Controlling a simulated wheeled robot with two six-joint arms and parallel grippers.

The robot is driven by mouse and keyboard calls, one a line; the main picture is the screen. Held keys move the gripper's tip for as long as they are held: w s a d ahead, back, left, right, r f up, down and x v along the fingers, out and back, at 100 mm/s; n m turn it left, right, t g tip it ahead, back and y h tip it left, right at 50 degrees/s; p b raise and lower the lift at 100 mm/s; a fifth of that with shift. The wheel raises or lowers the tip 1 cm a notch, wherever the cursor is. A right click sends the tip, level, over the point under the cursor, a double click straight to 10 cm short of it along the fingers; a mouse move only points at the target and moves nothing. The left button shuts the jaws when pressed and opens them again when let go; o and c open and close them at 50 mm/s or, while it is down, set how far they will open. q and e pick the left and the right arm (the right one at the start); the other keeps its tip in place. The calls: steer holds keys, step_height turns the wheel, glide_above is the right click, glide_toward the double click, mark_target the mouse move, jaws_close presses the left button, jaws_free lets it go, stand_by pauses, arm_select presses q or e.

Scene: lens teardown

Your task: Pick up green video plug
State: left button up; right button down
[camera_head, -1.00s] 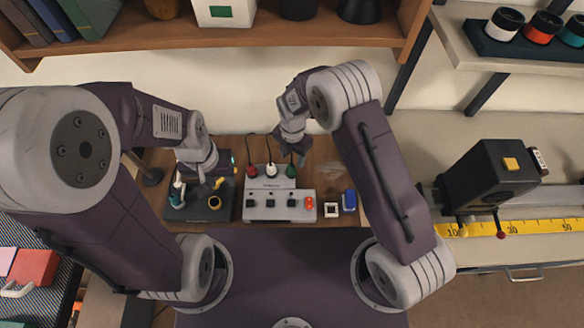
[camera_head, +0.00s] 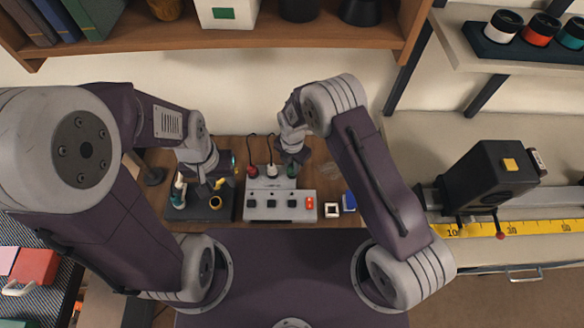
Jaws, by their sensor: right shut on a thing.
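The green video plug (camera_head: 292,170) is at the right of a row of three plugs at the back of a grey switch box (camera_head: 264,203). A red plug (camera_head: 252,171) and a white plug (camera_head: 271,171) stand to its left. My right gripper (camera_head: 292,163) is over the green plug from behind and shut on it. The gripper partly hides the plug, and I cannot tell whether it is off its socket. My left gripper (camera_head: 207,176) hangs over a dark tool tray (camera_head: 222,211); its fingers are too small and hidden to judge.
A white square piece (camera_head: 332,210) and a blue piece (camera_head: 349,201) lie right of the box. Thin black cables run from the plugs to the wall. A wooden shelf (camera_head: 300,36) crosses the back. A yellow ruler (camera_head: 520,227) lies on the right bench.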

steer(key=shift+r, duration=0.1)
steer(key=shift+w+r, duration=0.1)
steer(key=shift+r, duration=0.15)
steer(key=r, duration=0.2)
steer(key=d+r, duration=0.1)
steer(key=r, duration=0.1)
steer(key=shift+s, duration=0.4)
steer(key=s+d+r, duration=0.6)
steer(key=d, duration=0.2)
steer(key=shift+s+r, duration=0.15)
steer(key=shift+s, duration=0.2)
